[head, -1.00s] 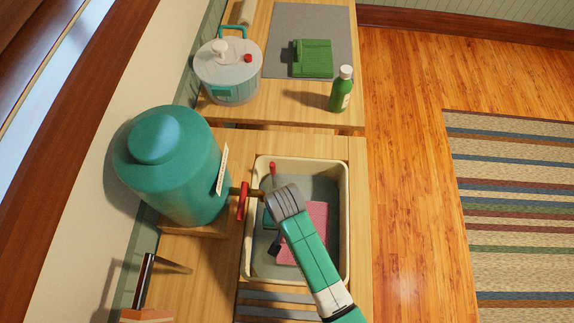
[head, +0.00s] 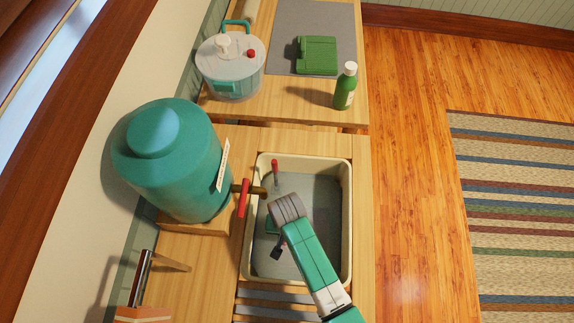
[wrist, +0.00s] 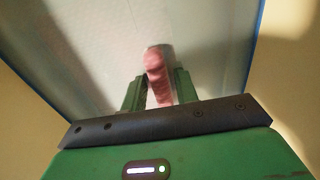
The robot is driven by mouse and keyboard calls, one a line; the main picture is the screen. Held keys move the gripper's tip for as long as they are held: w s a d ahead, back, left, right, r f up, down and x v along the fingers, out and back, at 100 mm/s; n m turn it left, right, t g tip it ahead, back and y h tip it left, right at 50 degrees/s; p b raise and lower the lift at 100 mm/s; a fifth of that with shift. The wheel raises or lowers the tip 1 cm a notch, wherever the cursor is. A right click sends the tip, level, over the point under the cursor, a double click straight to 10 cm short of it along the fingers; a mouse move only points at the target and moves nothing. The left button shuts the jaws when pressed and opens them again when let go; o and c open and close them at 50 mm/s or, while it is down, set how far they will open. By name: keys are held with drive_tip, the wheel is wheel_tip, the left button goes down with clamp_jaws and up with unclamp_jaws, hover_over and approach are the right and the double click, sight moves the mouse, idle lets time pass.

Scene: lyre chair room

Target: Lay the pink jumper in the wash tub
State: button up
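The wash tub (head: 347,215) is a cream rectangular basin set in the wooden counter, with a grey floor. My gripper (head: 273,238) is over the left half of the tub, pointing down, with my arm coming from the lower right. In the wrist view, a narrow, bunched pink piece, which looks like the pink jumper (wrist: 156,68), is between the fingers of my gripper (wrist: 160,88). The fingers look closed on it. The tub floor shows beyond. No pink shows in the head view, where my wrist and arm cover part of the tub.
A teal urn (head: 170,165) stands left of the tub, its red-handled tap (head: 244,197) reaching over the rim. A small red-topped item (head: 275,172) is at the tub's far left. Behind are a lidded washer (head: 230,68), a folded green garment (head: 317,55) and a green bottle (head: 345,88).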

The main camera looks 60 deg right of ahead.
drive_tip(key=shift+o, duration=0.7)
wheel_tip(320, 180, up, 12)
drive_tip(key=p, duration=0.3)
drive_tip(key=shift+r, duration=0.2)
